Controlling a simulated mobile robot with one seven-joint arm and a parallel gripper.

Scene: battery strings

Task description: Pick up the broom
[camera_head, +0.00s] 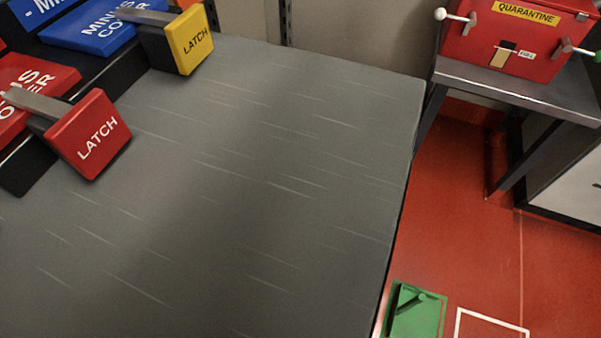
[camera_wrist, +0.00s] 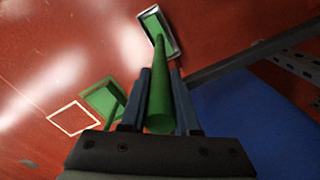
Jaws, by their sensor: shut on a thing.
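The broom (camera_wrist: 160,108) shows in the wrist view as a green round shaft running away from the camera between my fingers. Its far end reaches a green rectangular piece with a pale rim (camera_wrist: 152,22) near the top; I cannot tell whether that piece is the broom's head or something beneath it. My gripper (camera_wrist: 160,76) has its two dark blue-grey fingers on either side of the shaft, shut on it. Neither my gripper nor the held shaft is clearly seen in the head view.
A grey bench (camera_head: 250,180) fills the head view, with a red latch (camera_head: 90,135) and a yellow latch (camera_head: 190,40). A red quarantine box (camera_head: 520,35) stands on a side table (camera_head: 520,88). A green item (camera_head: 415,312) lies on the red floor beside a white outlined square (camera_head: 490,325).

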